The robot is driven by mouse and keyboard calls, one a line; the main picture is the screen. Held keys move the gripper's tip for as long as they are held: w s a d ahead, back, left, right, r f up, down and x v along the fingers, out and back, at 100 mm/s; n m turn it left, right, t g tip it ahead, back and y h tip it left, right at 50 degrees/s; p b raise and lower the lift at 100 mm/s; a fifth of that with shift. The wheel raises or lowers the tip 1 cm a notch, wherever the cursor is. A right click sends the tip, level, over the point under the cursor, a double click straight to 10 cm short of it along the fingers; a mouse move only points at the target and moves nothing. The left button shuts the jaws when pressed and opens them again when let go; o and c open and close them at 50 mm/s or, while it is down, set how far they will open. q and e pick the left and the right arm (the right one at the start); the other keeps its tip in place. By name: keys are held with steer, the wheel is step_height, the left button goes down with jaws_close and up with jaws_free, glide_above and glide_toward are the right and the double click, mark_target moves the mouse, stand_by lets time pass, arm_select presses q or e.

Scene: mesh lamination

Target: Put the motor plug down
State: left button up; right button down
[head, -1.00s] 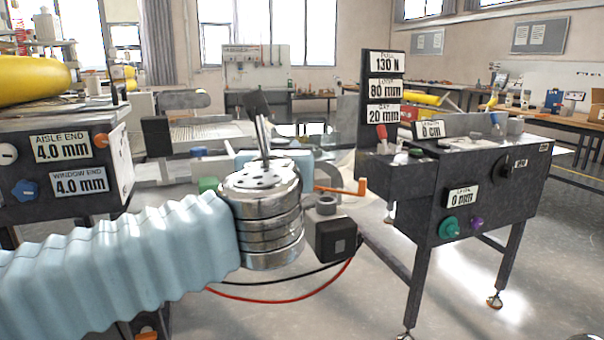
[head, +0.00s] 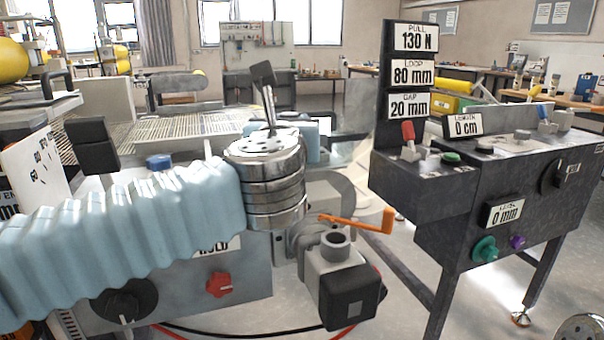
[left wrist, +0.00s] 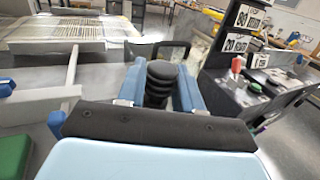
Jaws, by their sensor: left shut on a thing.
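My left gripper (left wrist: 160,93) is shut on the motor plug (left wrist: 160,76), a black ribbed piece between its two blue fingers in the left wrist view. A black loop shows just beyond the plug. In the head view my silver left wrist hides most of the gripper, and the plug cannot be made out. A grey motor (head: 332,270) with a black end box and a short grey round collar on top is at lower centre, right of and below that wrist. My right gripper is not in view.
An orange crank (head: 360,222) sticks out above the motor. A black control stand (head: 480,205) with number signs stands at right. A mesh bed (head: 185,128) lies behind my left arm. Black and red cables (head: 250,333) run low. Floor shows between motor and stand.

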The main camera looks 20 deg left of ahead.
arm_select(q)
steer(key=w+f, duration=0.2)
steer(key=w, duration=0.1)
steer(key=w+f, duration=0.5)
steer(key=w, duration=0.1)
steer(key=shift+w+a+f+b, duration=0.25)
steer(key=shift+w+a+b, duration=0.1)
steer(key=shift+w+a, duration=0.05)
steer(key=shift+w+f, duration=0.2)
steer(key=shift+f, duration=0.05)
steer(key=f, duration=0.2)
steer(key=shift+w+f+b, duration=0.35)
steer(key=shift+b, duration=0.05)
steer(key=shift+s+f, duration=0.1)
steer(key=shift+f, duration=0.4)
steer(key=shift+f+b, duration=0.15)
steer(key=shift+b, duration=0.15)
steer(key=o, duration=1.1)
